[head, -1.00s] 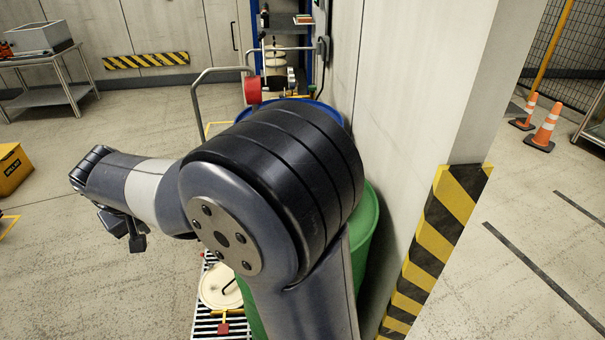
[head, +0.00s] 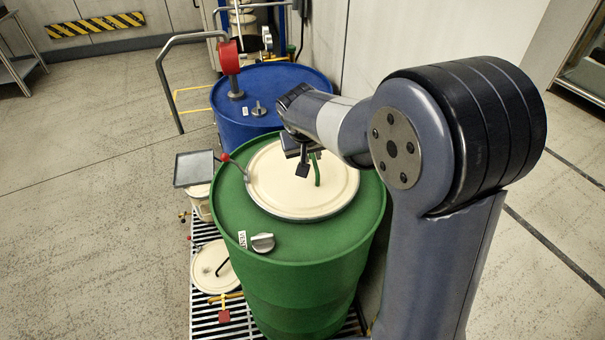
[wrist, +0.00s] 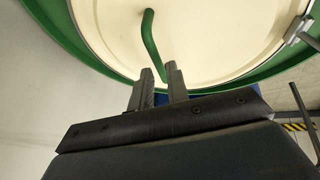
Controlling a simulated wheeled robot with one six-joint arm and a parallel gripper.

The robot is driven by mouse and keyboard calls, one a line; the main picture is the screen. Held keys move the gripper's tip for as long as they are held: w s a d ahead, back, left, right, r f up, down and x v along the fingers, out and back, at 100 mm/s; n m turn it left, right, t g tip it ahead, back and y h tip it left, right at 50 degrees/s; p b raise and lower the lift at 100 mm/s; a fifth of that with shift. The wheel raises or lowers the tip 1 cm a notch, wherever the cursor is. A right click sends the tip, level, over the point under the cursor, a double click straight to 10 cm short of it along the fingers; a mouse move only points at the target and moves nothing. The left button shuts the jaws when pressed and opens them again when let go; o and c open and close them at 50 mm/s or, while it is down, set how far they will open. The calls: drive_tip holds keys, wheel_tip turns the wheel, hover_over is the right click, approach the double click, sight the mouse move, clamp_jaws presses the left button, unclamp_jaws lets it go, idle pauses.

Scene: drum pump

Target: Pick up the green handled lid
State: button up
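The cream lid (head: 275,190) with a green bent handle (head: 318,172) sits on top of the green drum (head: 300,285). The lid also shows in the wrist view (wrist: 205,35), with its green handle (wrist: 152,42) running down toward the gap between my fingers. My gripper (head: 304,168) is over the lid, close beside the handle. In the wrist view my gripper (wrist: 160,70) has its two fingers apart, with nothing clasped. I cannot tell whether the handle's end lies between the fingers or beyond them.
A clamp lever with a red knob (head: 225,158) stands at the lid's left edge. A blue drum (head: 290,85) with a red-headed pump (head: 228,58) is behind. A second cream lid (head: 210,272) with a dark handle lies on the grating. A wall runs along the right.

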sight(314, 161)
drive_tip(key=shift+w+d+f, duration=0.15)
drive_tip(key=shift+d+f, duration=0.05)
drive_tip(key=shift+f, duration=0.15)
drive_tip(key=shift+p+x, duration=0.65)
drive_tip(key=shift+x, duration=1.5)
drive_tip(key=shift+c, duration=0.5)
clamp_jaws()
